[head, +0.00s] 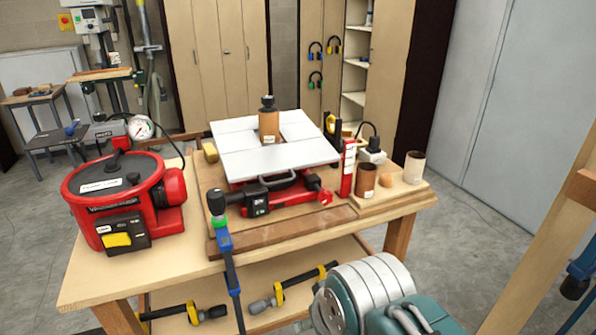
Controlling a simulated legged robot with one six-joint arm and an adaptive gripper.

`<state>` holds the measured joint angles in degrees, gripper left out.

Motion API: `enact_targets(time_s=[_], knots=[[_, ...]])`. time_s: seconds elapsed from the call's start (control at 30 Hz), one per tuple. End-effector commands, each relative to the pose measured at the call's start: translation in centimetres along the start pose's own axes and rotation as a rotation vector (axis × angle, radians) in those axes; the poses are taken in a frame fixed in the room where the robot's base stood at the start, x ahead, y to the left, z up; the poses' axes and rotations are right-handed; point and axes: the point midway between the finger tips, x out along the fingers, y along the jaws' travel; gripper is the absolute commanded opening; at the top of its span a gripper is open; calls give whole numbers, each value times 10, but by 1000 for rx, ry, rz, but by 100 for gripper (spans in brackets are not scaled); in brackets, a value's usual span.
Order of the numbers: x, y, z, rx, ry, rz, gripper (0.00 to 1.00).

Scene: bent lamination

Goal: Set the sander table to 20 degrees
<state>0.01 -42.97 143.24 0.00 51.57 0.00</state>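The sander (285,200) is a red machine on the wooden workbench. A brown upright spindle (268,127) with a black knob on top rises through the table. A black handle, a dark switch box (256,202) and a red knob (325,197) sit on the front below the table. A red upright piece with white marks (348,169) stands at the table's right side; its marks are too small to read. My gripper is not in view; only part of my arm shows at bottom right.
A red vacuum pump (120,195) with a gauge stands left of the sander. A blue and black clamp (227,255) hangs at the bench's front edge. Brown sleeves (366,181) stand on a wooden holder at right. More clamps (290,288) lie on the lower shelf.

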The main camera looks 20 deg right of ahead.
Motion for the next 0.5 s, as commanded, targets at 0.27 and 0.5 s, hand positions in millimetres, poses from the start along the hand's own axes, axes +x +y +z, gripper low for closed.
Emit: enact_targets(time_s=[0.27, 0.5], knots=[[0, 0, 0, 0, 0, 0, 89], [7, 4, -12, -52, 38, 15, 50]])
